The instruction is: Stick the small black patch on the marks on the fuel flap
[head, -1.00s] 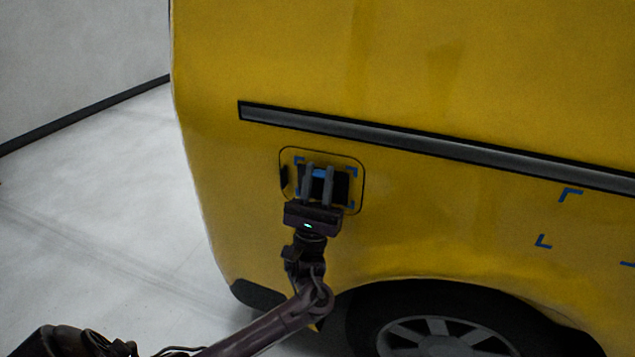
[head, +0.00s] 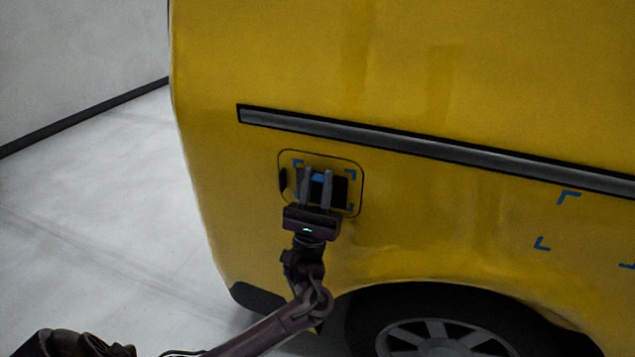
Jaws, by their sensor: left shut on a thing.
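The fuel flap (head: 354,165) is a rounded square outline on the yellow van side, with blue corner marks (head: 350,174) on it. The small black patch (head: 341,190) is in front of the flap, within the area of the marks. A blue piece (head: 318,178) shows at its upper part between the fingers. My left gripper (head: 317,178) comes from below and is shut on the patch. Its fingers hide part of the patch and flap. I cannot tell whether the patch touches the flap. My right gripper is not in view.
A dark trim strip (head: 420,148) runs along the van above the flap. The rear wheel (head: 440,335) and its arch lie below right. More blue marks (head: 541,243) are on the panel at right. Open floor (head: 100,220) lies to the left.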

